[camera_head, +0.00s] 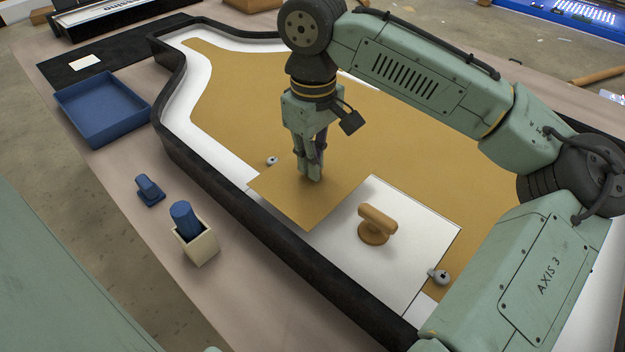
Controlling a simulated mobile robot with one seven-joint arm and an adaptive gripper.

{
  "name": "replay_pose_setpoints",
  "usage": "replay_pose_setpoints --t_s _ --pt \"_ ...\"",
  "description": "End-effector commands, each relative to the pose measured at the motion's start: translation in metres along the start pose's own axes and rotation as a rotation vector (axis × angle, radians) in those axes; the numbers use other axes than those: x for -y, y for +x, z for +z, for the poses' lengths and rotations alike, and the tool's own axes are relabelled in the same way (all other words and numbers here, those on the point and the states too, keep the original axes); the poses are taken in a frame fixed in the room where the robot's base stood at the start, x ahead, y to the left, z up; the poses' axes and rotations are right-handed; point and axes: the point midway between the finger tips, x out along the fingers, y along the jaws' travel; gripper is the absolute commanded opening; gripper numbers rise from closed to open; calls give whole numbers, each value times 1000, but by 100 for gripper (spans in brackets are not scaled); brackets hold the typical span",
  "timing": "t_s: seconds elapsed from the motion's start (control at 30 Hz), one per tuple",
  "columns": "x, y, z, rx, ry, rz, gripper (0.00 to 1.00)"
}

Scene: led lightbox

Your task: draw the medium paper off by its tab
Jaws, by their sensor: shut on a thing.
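A tan, roughly square sheet (299,207), which looks like the medium paper, lies under my gripper (312,177). My gripper points straight down, and its fingers are closed together at the sheet's upper middle. The tab is hidden by the fingers. I cannot tell whether the sheet is flat or slightly raised. A larger tan sheet (240,95) covers much of the black-rimmed lightbox (195,165).
A wooden knob (376,222) stands on the white panel. Small metal pegs (438,276) (271,160) stand nearby. Left of the lightbox are an empty blue tray (103,105), a blue block (149,189) and a beige cup (197,244) holding a blue cylinder (184,217).

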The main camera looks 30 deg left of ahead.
Motion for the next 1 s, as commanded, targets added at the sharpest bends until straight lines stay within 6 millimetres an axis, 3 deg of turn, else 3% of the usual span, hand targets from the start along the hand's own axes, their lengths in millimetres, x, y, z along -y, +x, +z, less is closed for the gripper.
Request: replay_pose_setpoints --t_s 1.0 --pt "0 -68 0 -1 0 -1 0"
